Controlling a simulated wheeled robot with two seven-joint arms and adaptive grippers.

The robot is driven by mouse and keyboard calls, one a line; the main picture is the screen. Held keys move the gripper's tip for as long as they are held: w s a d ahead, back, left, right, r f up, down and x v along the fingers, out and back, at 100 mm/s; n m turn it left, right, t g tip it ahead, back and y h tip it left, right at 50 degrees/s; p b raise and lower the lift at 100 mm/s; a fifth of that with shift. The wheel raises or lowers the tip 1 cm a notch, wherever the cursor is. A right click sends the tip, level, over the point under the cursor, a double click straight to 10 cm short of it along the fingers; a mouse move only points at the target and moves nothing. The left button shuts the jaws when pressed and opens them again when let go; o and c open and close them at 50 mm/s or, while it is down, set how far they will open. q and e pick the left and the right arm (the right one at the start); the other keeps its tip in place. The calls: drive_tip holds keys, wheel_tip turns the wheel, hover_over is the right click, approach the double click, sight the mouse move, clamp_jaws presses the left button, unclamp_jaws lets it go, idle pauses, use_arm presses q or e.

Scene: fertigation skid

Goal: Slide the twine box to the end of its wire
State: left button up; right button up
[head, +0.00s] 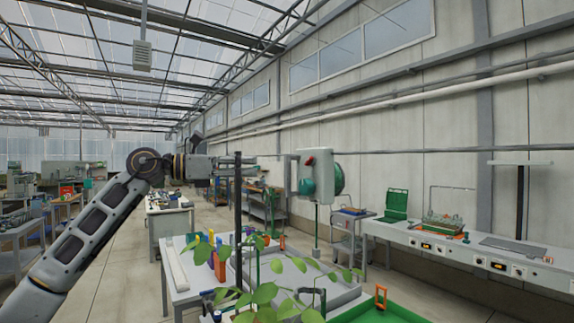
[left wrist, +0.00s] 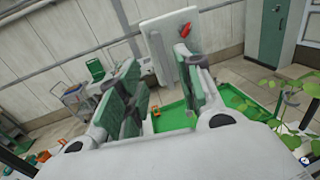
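The twine box (head: 317,165) is a pale upright case in the middle of the head view, with a red part near its top left, a teal knob and a green round part on its right. It hangs at the overhead wire (head: 420,151). My left gripper (head: 258,167) is left of the box, pointing at it, partly behind a dark post. In the left wrist view the two green-padded fingers (left wrist: 158,65) are spread apart. The box (left wrist: 166,48) shows just beyond them, with its red part at upper right. Contact cannot be told. My right gripper is out of view.
A grey-white table (head: 180,283) and a green tray (head: 400,312) lie below. A long bench (head: 480,257) runs along the right wall. The wire's right stretch looks clear.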

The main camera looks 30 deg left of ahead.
use_arm(q)
drive_tip(key=p, duration=0.4)
hover_over(287, 191)
drive_tip(key=a, duration=0.2)
drive_tip(key=shift+w+d+r, duration=0.1)
drive_tip(key=shift+d, duration=0.55)
drive_tip(key=shift+w+d, duration=0.15)
drive_tip(key=shift+w, duration=0.1)
drive_tip(key=shift+c, duration=0.2)
clamp_jaws()
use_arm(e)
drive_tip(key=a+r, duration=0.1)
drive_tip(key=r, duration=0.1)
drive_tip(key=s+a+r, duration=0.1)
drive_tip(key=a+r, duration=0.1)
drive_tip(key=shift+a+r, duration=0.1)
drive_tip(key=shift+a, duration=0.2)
